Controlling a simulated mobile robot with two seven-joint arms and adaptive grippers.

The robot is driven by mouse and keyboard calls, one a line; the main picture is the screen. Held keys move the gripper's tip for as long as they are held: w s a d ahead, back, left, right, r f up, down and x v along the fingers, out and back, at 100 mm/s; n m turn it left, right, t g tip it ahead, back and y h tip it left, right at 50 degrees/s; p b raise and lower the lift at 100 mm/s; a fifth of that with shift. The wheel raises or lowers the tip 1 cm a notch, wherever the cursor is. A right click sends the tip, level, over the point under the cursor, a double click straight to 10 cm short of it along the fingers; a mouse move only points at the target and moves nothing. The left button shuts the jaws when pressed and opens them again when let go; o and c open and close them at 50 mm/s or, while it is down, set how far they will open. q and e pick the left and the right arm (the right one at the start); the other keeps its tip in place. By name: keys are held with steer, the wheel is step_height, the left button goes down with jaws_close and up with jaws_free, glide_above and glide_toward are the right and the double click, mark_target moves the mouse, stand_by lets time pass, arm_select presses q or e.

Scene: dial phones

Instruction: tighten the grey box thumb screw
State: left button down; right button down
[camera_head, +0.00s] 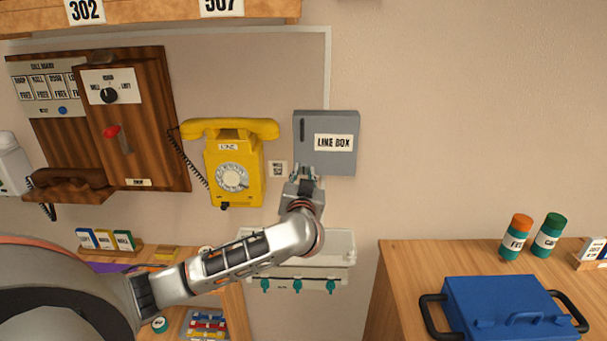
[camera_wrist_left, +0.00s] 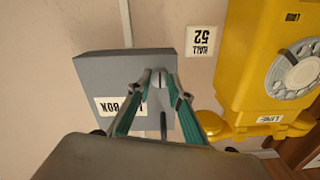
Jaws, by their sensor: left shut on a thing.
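The grey line box (camera_head: 340,121) hangs on the wall to the right of the yellow phone. It shows upside down in the left wrist view (camera_wrist_left: 110,72), with its label partly behind a finger. My left gripper (camera_head: 302,171) is at the lower left part of the box front. In the left wrist view its teal-padded fingers (camera_wrist_left: 158,84) close around the small round grey thumb screw (camera_wrist_left: 158,77), which has a slot across its face. The fingers hide the screw in the head view. My right gripper is not in view.
The yellow dial phone (camera_head: 222,167) is close on the left, with a small hall tag (camera_head: 277,169) between it and the box. A blue case (camera_head: 505,300) sits on the right table. The wall right of the box is clear.

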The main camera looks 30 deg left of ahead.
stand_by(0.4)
arm_select(q)
steer(key=c, duration=1.8)
jaws_free()
steer(key=v, duration=1.2)
steer(key=shift+a, duration=0.1)
steer(key=shift+s, duration=0.1)
